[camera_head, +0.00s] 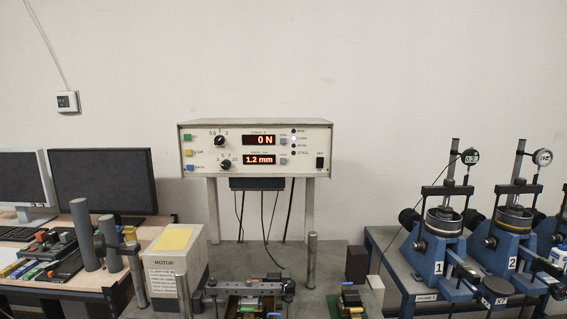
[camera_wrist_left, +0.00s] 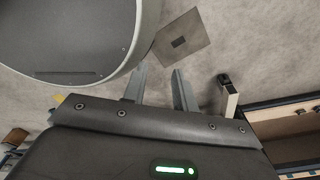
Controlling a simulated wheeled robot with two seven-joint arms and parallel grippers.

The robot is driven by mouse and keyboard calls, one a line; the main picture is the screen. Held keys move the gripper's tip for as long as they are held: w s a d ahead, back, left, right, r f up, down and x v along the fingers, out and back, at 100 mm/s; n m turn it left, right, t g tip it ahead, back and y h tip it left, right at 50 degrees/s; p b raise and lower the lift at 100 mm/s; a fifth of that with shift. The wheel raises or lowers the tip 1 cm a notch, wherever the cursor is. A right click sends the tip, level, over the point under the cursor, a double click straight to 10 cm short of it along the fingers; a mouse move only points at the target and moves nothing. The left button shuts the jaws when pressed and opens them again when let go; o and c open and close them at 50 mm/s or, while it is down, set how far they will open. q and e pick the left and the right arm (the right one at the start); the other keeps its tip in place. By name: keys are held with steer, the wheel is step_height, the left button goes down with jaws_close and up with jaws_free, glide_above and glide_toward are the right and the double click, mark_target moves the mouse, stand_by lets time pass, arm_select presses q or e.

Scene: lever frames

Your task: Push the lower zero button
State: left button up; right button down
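A cream instrument box (camera_head: 255,175) stands on posts in the middle of the head view, with two red displays. The upper display (camera_head: 259,140) reads 0 N and the lower display (camera_head: 259,160) reads 1.2 mm. The small lower zero button (camera_head: 283,161) sits just right of the lower display, below a similar upper button (camera_head: 283,141). Its label is too small to read. Neither gripper shows in the head view. In the left wrist view my left gripper (camera_wrist_left: 159,69) has its two fingers apart with nothing between them, and the instrument box is not recognisable there.
A grey box marked MOTOR (camera_head: 172,272) and upright posts stand in front at left. Dark monitors (camera_head: 103,181) are further left. Blue numbered lever frames (camera_head: 437,245) stand on a bench at right. The space before the panel's face looks clear.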

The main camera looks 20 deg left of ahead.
arm_select(q)
jaws_close()
stand_by(1.4)
